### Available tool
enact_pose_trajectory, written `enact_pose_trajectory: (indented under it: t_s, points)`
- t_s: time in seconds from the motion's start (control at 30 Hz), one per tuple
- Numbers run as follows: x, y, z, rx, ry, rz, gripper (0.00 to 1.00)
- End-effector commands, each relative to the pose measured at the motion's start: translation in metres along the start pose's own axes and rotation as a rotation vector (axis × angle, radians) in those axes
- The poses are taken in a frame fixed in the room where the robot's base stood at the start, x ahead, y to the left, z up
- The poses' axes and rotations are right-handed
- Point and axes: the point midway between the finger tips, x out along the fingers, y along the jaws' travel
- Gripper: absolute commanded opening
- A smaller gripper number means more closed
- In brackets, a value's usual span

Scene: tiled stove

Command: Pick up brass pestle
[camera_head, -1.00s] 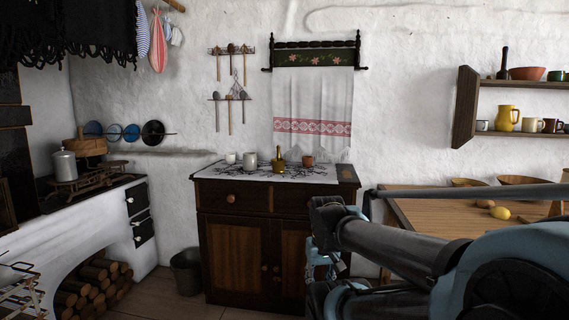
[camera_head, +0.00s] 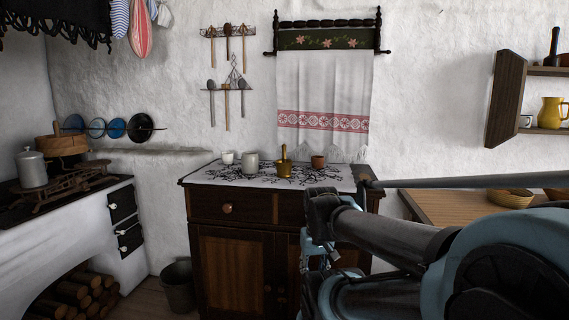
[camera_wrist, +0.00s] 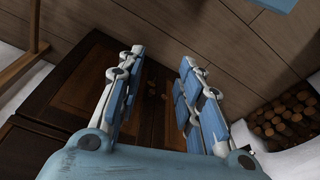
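The brass pestle (camera_head: 284,151) stands upright in a brass mortar (camera_head: 284,169) on the cloth-covered top of the dark wooden cabinet. Only its upper part shows above the mortar's rim. My gripper (camera_wrist: 161,68) is open and empty in the wrist view, with its two blue-padded fingers apart. It points down past the cabinet doors (camera_wrist: 75,88) towards the floor. In the head view my gripper hangs low in front of the cabinet's right side, below and right of the mortar, partly hidden by my arm.
A white cup (camera_head: 228,158), a grey-white mug (camera_head: 251,163) and a brown pot (camera_head: 318,161) stand near the mortar. A table (camera_head: 450,207) with a bowl (camera_head: 511,198) is at right. A bucket (camera_head: 178,287) stands on the floor beside the stove (camera_head: 75,235).

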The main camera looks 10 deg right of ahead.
Motion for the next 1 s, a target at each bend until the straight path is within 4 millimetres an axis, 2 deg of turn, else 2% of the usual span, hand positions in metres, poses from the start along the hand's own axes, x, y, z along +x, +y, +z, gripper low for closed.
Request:
enact_pose_trajectory:
  t_s: [0.33,0.37,0.43,0.57,0.67,0.77,0.9,1.0]
  points:
    - [0.000,0.000,0.000,0.000,0.000,0.000,0.33]
    - [0.000,0.000,0.000,0.000,0.000,0.000,0.40]
    - [-0.005,-0.001,0.005,0.009,0.012,-0.005,0.40]
    - [-0.011,-0.011,-0.008,0.092,0.034,-0.057,0.40]
    - [-0.019,-0.027,-0.033,0.233,0.061,-0.144,0.40]
    - [-0.031,-0.044,-0.068,0.422,0.089,-0.265,0.40]
    - [-0.052,-0.062,-0.124,0.707,0.112,-0.454,0.40]
    - [-0.069,-0.068,-0.166,0.910,0.113,-0.594,0.40]
